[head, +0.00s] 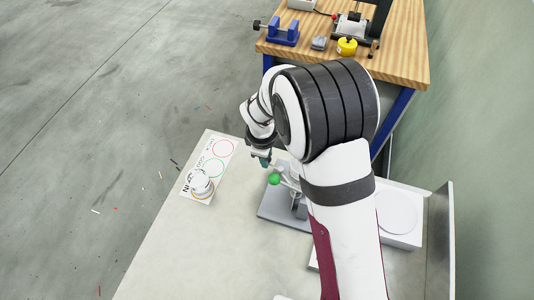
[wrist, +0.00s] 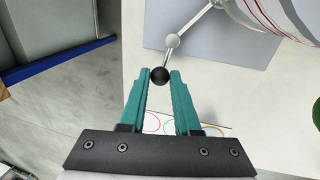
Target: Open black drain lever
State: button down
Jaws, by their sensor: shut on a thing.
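The black drain lever shows in the wrist view as a black ball knob (wrist: 160,75) on a thin pale rod. My gripper (wrist: 160,78) has its teal fingertips on either side of this knob and is shut on it. In the head view my gripper (head: 262,160) is at the left of a grey fixture (head: 277,208), and the black knob cannot be made out there. A green ball knob (head: 274,179) sits on the fixture just below and right of my fingers. My arm hides much of the fixture.
A white card (head: 217,150) with coloured circles lies on the pale table (head: 190,255), with a white round part (head: 201,184) on it. A white flat unit (head: 399,212) stands at right. A wooden bench (head: 400,50) with a blue vise (head: 283,33) is behind.

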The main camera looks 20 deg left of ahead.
dwell(0.4)
jog(key=c, duration=0.6)
grip_release()
jog(key=shift+c, duration=0.2)
jog(key=s+r, duration=0.3)
jog(key=r, duration=1.2)
jog(key=shift+r, duration=0.25)
jog(key=s+d+r+m+g, duration=0.1)
jog(key=s+d+r+m, duration=0.1)
jog(key=s+d+m, duration=0.45)
jog(key=s+d+r+m+g, duration=0.1)
jog(key=s+d+r+m, duration=0.15)
jog(key=d+m, duration=0.6)
jog(key=s+d+f+m+y, duration=0.1)
jog(key=s+d+m, duration=0.1)
jog(key=s+m, duration=0.2)
jog(key=s+d+f+m, duration=0.1)
jog(key=s+d+m, duration=0.2)
jog(key=s+m, duration=0.2)
jog(key=s, duration=0.3)
jog(key=shift+d+f+y, duration=0.25)
jog(key=shift+f+y, duration=0.1)
jog(key=shift+y, duration=0.05)
